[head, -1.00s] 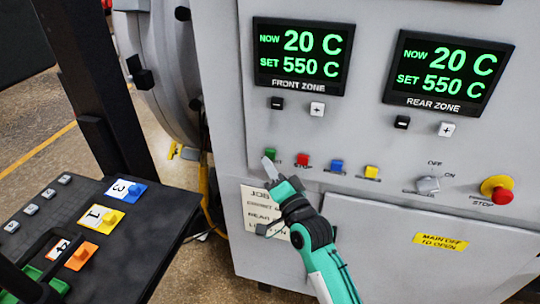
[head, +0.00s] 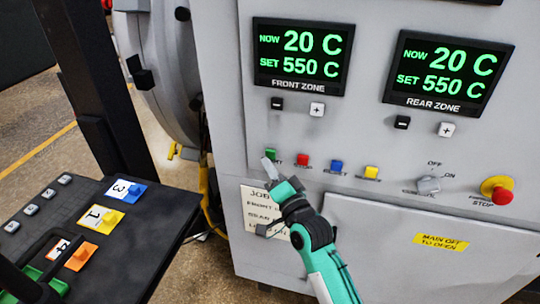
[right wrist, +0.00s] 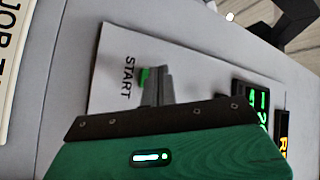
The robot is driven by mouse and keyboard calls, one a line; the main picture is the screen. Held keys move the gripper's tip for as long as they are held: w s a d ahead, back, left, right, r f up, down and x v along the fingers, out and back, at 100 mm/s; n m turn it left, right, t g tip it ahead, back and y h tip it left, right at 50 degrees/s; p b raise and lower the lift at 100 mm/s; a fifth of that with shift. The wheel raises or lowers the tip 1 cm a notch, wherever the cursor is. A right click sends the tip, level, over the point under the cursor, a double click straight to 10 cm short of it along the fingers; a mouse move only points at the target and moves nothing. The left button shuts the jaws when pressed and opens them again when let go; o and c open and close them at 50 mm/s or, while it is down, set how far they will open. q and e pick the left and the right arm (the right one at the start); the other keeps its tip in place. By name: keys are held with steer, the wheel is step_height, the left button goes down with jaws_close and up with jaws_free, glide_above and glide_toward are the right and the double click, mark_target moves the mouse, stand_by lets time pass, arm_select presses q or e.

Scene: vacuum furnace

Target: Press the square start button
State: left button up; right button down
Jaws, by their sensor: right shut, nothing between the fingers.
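The green square start button (head: 271,154) sits at the left end of a row of buttons on the grey furnace panel. It also shows in the right wrist view (right wrist: 145,76), partly hidden behind my fingers, beside the printed word START. My right gripper (head: 268,163) is shut and empty, its fingertips at the lower left of the button. In the right wrist view the fingertips (right wrist: 158,72) overlap the button's edge; I cannot tell whether they touch it. My left gripper is not in view.
Red (head: 303,160), blue (head: 337,166) and yellow (head: 371,172) buttons run to the right. Beyond them are a rotary switch (head: 428,185) and a red stop knob (head: 502,196). A job card (head: 262,208) hangs below. A black tray (head: 130,245) with numbered tags stands at left.

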stand_by(0.8)
steer(key=shift+w+d, duration=0.15)
steer(key=shift+w, duration=0.25)
steer(key=shift+w+d, duration=0.1)
steer(key=shift+w, duration=0.3)
stand_by(0.6)
steer(key=shift+s+a+p, duration=0.25)
steer(key=shift+s+p, duration=0.35)
steer(key=shift+s, duration=0.25)
steer(key=s, duration=0.1)
steer(key=s+a+p, duration=0.1)
steer(key=s, duration=0.1)
steer(key=s+p, duration=0.1)
steer(key=shift+s+a, duration=0.25)
steer(key=shift+s, duration=0.1)
